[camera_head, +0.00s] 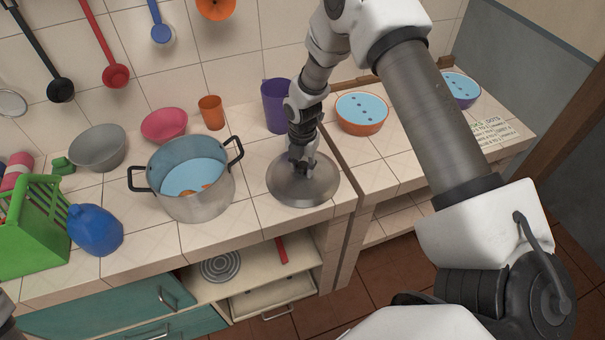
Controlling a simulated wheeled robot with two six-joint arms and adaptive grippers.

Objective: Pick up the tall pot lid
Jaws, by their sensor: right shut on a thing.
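The tall pot lid (290,187) is a grey metal disc on the tiled counter, near the counter's right end. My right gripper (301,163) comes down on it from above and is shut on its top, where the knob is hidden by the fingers. The lid looks roughly level; I cannot tell whether it touches the counter. The tall pot (205,204), steel with two black handles, stands open to the left of the lid, with blue liquid and orange pieces inside. My left gripper is not in view; only a dark bit of my left arm shows at the lower left edge.
A purple cup (275,104) stands behind the lid, and an orange cup (211,112) and pink bowl (164,125) behind the pot. A blue jug (95,231) and green rack (33,235) are at left. An orange bowl (361,114) stands on the right-hand counter, past a gap.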

